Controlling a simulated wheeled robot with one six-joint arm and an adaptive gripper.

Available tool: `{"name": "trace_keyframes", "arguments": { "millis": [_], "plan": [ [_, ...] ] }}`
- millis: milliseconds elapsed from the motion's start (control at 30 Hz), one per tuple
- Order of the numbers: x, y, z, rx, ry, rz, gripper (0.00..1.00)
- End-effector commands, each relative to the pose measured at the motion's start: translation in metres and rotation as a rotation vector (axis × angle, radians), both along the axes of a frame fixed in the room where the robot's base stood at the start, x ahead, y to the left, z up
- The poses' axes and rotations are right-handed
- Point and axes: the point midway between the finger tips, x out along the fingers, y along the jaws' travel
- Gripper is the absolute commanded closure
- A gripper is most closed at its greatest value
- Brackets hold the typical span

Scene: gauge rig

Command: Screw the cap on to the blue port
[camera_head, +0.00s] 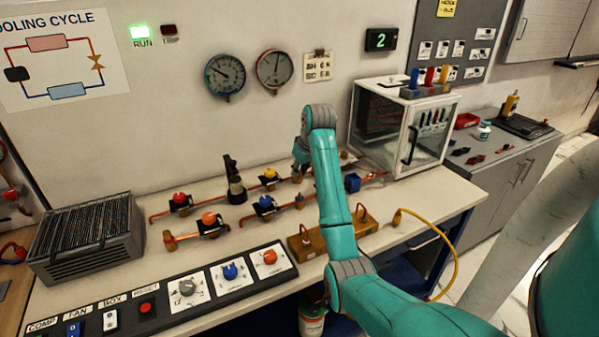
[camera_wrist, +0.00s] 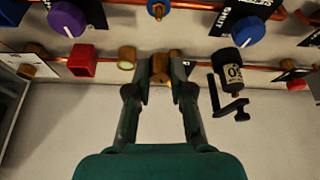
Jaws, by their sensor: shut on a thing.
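My gripper (camera_wrist: 160,72) is shut on a small brass-coloured cylindrical piece, the cap (camera_wrist: 160,67), seen between its fingertips in the wrist view. The cap lies near a copper pipe; I cannot tell whether it touches any port. A short brass stub (camera_wrist: 127,58) with a pale end face stands just left of the fingertips. A blue part with a brass end (camera_wrist: 157,8) is at the top edge, partly cut off; I cannot tell if it is the blue port. In the head view my gripper (camera_head: 299,172) is low over the back pipes, partly hidden by my arm.
In the wrist view a red block (camera_wrist: 82,62) is to the left and a black cylinder with a crank (camera_wrist: 231,78) close right. In the head view a blue block (camera_head: 352,183), a glass-fronted box (camera_head: 405,125) and a wooden block (camera_head: 308,243) surround my arm.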

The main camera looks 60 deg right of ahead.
Motion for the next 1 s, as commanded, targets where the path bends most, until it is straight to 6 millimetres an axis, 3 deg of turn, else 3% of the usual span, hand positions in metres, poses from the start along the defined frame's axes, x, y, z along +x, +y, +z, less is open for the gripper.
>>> {"name": "trace_keyframes", "arguments": {
  "millis": [467, 1000],
  "plan": [
    [-0.001, 0.001, -0.003, 0.003, 0.004, -0.006, 1.0],
    [-0.001, 0.001, -0.043, 0.005, 0.004, -0.006, 1.0]
  ]
}}
